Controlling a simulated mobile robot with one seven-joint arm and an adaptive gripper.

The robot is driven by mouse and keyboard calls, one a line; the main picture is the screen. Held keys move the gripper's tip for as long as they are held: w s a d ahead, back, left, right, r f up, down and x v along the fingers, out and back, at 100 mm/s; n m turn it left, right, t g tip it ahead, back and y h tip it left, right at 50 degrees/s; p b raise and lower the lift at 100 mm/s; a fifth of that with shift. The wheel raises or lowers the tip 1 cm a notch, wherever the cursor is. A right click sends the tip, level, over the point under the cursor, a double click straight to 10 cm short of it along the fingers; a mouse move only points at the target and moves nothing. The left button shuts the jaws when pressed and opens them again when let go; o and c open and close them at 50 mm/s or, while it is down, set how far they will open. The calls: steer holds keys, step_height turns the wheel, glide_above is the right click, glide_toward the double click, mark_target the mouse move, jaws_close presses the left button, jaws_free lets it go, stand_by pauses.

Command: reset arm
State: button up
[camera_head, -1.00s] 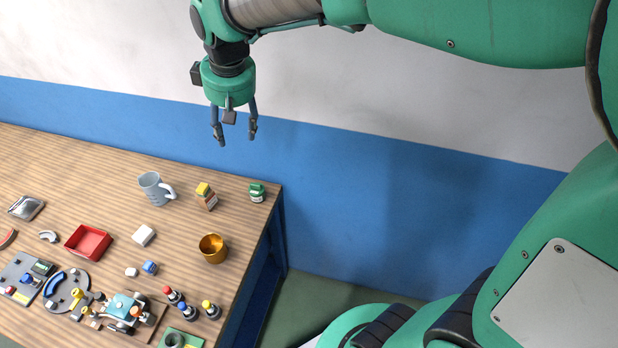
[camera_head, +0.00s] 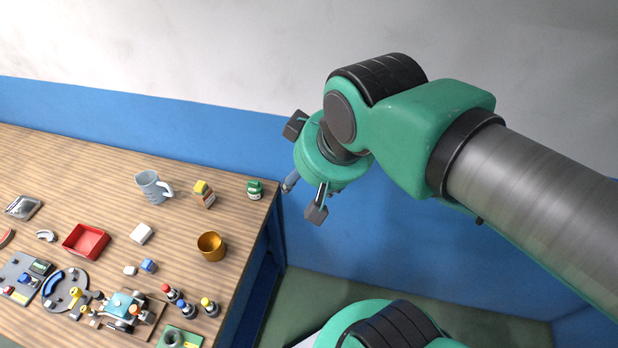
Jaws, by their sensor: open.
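My gripper (camera_head: 303,200) hangs in the air at the middle of the view, just past the right edge of the wooden table (camera_head: 100,205). It is open, with nothing seen between its fingers. It points downward, and its fingers are partly hidden by its own green body. My green and grey arm reaches in from the right side of the view. The gripper is apart from the things on the table.
Near the table's right edge stand a grey mug (camera_head: 153,187), a yellow-topped box (camera_head: 204,194), a green jar (camera_head: 255,190) and a golden cup (camera_head: 211,246). A red tray (camera_head: 87,242) and a rickshaw model (camera_head: 125,310) are further left. Green floor lies right of the table.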

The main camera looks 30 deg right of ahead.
steer(key=shift+s+f, duration=0.15)
steer(key=shift+s, duration=0.15)
steer(key=shift+f, duration=0.1)
step_height(320, 180, down, 4)
steer(key=b, duration=0.4)
